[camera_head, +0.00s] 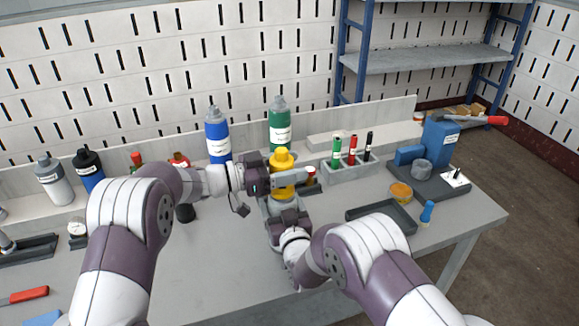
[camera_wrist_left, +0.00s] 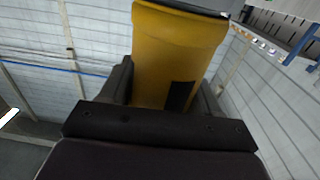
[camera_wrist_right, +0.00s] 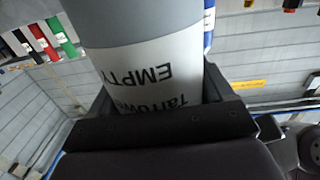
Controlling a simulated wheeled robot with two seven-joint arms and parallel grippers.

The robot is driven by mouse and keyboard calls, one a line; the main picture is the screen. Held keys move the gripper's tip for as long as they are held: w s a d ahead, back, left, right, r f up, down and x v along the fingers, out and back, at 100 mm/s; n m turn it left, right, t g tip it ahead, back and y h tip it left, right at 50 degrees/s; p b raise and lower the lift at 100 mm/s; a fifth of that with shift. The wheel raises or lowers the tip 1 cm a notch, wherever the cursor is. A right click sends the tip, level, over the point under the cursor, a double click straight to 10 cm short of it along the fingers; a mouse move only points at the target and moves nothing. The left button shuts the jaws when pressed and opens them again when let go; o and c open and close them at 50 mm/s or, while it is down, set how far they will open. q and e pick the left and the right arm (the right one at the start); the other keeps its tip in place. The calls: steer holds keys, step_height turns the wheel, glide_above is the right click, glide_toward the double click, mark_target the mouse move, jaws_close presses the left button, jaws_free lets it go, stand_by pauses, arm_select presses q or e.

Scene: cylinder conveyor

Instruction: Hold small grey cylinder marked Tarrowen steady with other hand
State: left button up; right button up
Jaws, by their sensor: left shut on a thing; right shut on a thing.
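The small grey cylinder (camera_head: 281,207) stands under a yellow part (camera_head: 282,163) in the head view, near the middle of the table. In the right wrist view, the grey cylinder (camera_wrist_right: 140,20) carries a white label reading "Tarrowen" and "EMPTY", upside down. My right gripper (camera_head: 284,215) is shut around the cylinder from the near side. My left gripper (camera_head: 287,180) comes in from the left and is shut on the yellow part. In the left wrist view this yellow part (camera_wrist_left: 175,50) fills the gap between the fingers. I cannot tell whether the yellow part touches the cylinder.
A blue bottle (camera_head: 217,140) and a green bottle (camera_head: 280,125) stand behind. A grey holder (camera_head: 351,173) with markers, a dark tray (camera_head: 381,214) and a blue vise-like tool (camera_head: 440,140) lie to the right. The front middle of the table (camera_head: 225,265) is clear.

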arm_select(q)
steer(key=n+t+y, duration=0.1)
steer(key=n+t, duration=0.1)
steer(key=n+t+y, duration=0.2)
steer(key=t, duration=0.1)
steer(key=n+t+y, duration=0.1)
steer(key=t, duration=0.1)
steer(key=shift+w+a+n+t+y, duration=0.1)
steer(key=shift+w+n+t+y, duration=0.2)
steer(key=shift+n+t, duration=0.1)
steer(key=shift+a, duration=0.15)
steer(key=shift+r+n+t+y, duration=0.1)
steer(key=shift+n+t+y, duration=0.2)
steer(key=shift+y, duration=0.1)
steer(key=n+t+y, duration=0.3)
steer(key=y, duration=0.2)
steer(key=shift+w+n, duration=0.15)
steer(key=shift+n, duration=0.25)
steer(key=shift+w+a+n+t+y, duration=0.15)
steer(key=shift+n+t+y, duration=0.1)
steer(key=shift+n+y, duration=0.3)
steer(key=shift+a+n+t+y, duration=0.15)
steer(key=shift+n+t+y, duration=0.15)
steer(key=shift+y, duration=0.45)
steer(key=o, duration=1.2)
